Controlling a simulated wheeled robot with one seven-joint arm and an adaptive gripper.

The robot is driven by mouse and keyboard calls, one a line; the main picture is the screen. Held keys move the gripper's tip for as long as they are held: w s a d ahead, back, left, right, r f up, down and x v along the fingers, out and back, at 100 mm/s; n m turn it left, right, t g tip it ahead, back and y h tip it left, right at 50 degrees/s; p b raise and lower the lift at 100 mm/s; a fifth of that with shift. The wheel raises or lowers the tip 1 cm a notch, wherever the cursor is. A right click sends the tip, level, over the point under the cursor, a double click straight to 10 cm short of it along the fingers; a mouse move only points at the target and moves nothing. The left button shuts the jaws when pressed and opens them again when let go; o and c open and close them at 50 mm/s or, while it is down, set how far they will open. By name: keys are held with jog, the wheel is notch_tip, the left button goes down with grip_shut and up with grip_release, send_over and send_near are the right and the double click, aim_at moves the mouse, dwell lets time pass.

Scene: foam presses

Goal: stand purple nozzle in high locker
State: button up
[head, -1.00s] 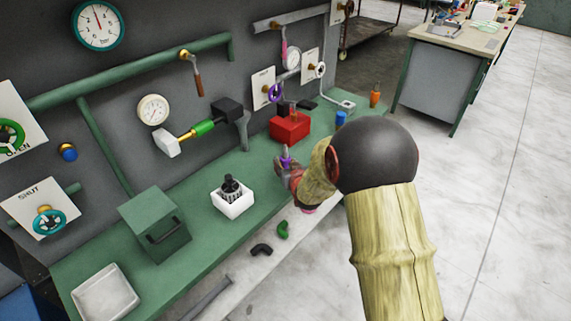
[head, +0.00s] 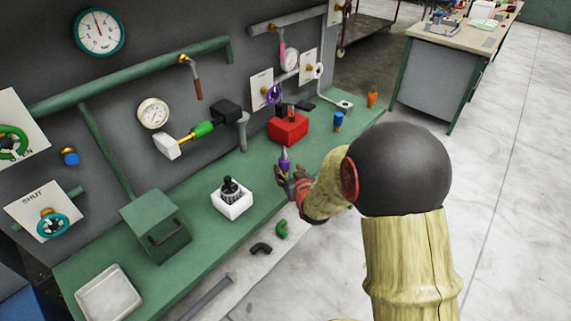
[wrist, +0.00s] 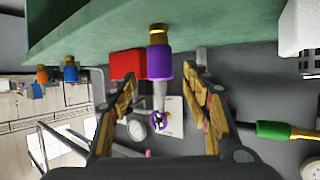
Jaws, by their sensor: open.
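The purple nozzle (head: 284,164), with a brass end, stands upright near the front edge of the green bench. In the wrist view the nozzle (wrist: 160,62) is at top centre, its brass end towards the green bench top. My gripper (head: 290,176) is at the bench's front edge, close beside the nozzle. In the wrist view my gripper (wrist: 162,88) has its two fingers spread, one to each side of the nozzle, with clear gaps. The nozzle is around the fingertip line; I cannot tell how deep it sits between them. I cannot make out a high locker.
A red block (head: 289,128), a blue nozzle (head: 338,121) and an orange nozzle (head: 372,98) are behind and right. A white holder (head: 232,203) with a black fitting and a green box (head: 156,226) stand left. Green and black elbows lie on a lower pale surface.

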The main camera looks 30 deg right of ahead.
jog(key=s+a+r+n+g+y, duration=0.1)
jog(key=s+a+r+g, duration=0.2)
jog(key=s+a+r, duration=0.75)
jog(key=s+a+r+n+g+y, duration=0.1)
jog(key=s+a+r+g, duration=0.1)
jog(key=s, duration=0.8)
jog(key=s+a+r+g+y, duration=0.1)
jog(key=s+a+r, duration=0.4)
jog(key=s, duration=0.6)
jog(key=shift+r+n+g+p, duration=0.35)
jog(key=shift+r+n+g, duration=0.05)
jog(key=shift+g, duration=0.3)
jog(key=shift+a, duration=0.1)
jog(key=shift+c, duration=0.6)
